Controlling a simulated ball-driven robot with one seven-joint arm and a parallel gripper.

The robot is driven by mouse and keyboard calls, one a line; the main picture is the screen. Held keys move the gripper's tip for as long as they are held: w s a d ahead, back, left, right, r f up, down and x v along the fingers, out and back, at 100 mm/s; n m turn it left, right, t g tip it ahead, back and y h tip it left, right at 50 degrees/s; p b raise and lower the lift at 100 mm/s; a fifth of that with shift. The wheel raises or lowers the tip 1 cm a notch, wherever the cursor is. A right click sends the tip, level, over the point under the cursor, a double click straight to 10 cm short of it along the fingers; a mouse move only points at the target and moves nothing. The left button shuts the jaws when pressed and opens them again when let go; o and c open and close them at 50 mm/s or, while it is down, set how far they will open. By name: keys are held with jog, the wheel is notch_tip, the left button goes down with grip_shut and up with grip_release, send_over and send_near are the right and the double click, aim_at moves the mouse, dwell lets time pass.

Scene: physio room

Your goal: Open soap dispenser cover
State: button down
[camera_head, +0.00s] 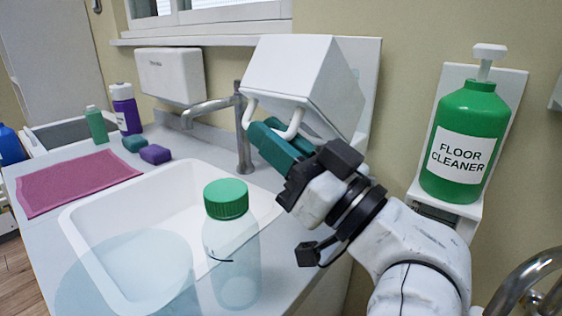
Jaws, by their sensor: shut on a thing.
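The soap dispenser cover (285,68) is a white box in front of a white wall panel (369,75), right of the tap. It sits tilted, its lower front edge raised toward me. A white bar handle (295,121) hangs from its lower edge. My gripper (272,134), with teal fingers, is shut on this handle from below right. The fingers hide part of the handle. The inside of the dispenser is not visible from here.
The tap (240,130) stands close left of my gripper. Below are a white sink (90,215) and a clear bottle with a green cap (226,198). A green floor cleaner bottle (465,140) sits on a wall bracket at right. A pink mat (75,180) lies at left.

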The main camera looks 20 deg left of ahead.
jog(key=shift+s+a+f+n+g+y+b, duration=0.15)
jog(key=shift+f+n+g+b, duration=0.4)
jog(key=shift+f+n+b, duration=1.2)
jog(key=shift+s+f+n+g+y+b, duration=0.4)
jog(key=shift+f+b, duration=0.6)
jog(key=shift+b, duration=1.7)
jog(key=shift+w, duration=0.2)
jog(key=c, duration=1.2)
grip_release()
jog(key=shift+f, duration=0.15)
